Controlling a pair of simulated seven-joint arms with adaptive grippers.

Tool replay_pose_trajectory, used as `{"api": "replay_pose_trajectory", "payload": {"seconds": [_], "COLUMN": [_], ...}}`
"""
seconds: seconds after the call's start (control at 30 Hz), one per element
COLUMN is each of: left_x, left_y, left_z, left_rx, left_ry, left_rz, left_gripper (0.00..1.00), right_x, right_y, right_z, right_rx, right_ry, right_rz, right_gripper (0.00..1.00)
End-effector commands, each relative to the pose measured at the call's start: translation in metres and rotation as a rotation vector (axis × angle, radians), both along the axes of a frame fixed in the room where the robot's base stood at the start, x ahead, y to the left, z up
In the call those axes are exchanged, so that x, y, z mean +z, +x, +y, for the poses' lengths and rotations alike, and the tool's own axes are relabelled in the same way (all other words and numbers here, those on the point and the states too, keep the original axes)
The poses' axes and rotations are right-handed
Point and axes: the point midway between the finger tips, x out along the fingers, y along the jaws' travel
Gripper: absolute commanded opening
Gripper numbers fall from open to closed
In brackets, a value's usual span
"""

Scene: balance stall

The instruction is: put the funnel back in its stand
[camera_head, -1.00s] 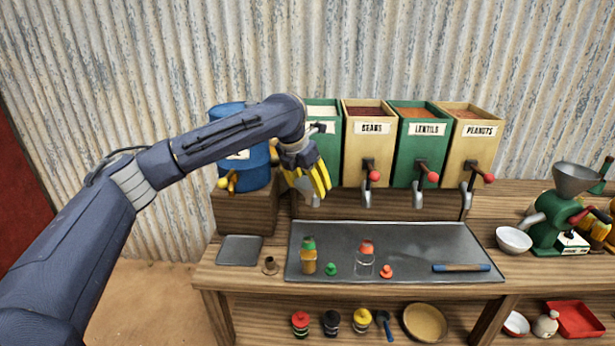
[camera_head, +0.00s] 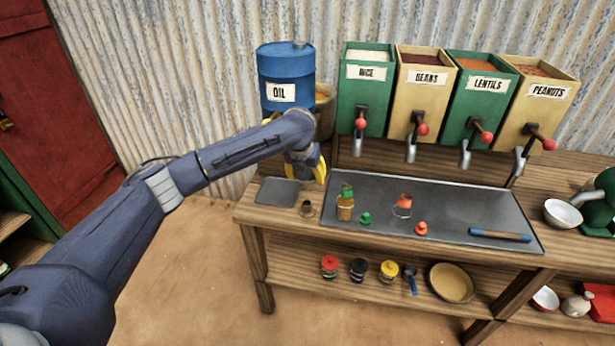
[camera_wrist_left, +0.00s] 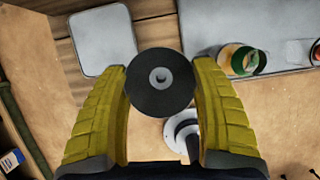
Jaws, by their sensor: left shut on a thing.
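My left gripper (camera_head: 318,168) is shut on the funnel. In the left wrist view the funnel is a dark round disc (camera_wrist_left: 160,82) with a small grey ring at its centre, between the yellow fingers. In the head view the gripper and arm hide it. The stand seems to be the small brown-grey piece (camera_head: 307,208) on the bench, between the small tray and the long tray. The funnel is above the bench, apart from the stand. My right gripper is not in view.
A small grey tray (camera_head: 276,192) lies left of the stand. The long metal tray (camera_head: 460,192) on the right bears an amber bottle (camera_head: 345,207), a clear jar (camera_head: 403,207) and loose lids. A blue oil drum (camera_head: 286,78) and bins with taps (camera_head: 365,90) stand behind.

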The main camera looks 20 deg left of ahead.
Motion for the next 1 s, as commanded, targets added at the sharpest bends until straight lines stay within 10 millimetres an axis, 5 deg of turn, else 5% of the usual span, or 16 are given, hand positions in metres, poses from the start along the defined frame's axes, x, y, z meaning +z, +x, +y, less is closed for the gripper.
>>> {"api": "replay_pose_trajectory", "payload": {"seconds": [1.0], "left_x": [-0.048], "left_y": [0.0], "left_z": [0.0], "left_rx": [0.003], "left_ry": [0.0], "left_rz": [0.0], "left_gripper": [0.42], "right_x": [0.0], "right_y": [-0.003], "right_z": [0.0], "right_rx": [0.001], "right_ry": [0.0], "right_rz": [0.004], "right_gripper": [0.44]}}
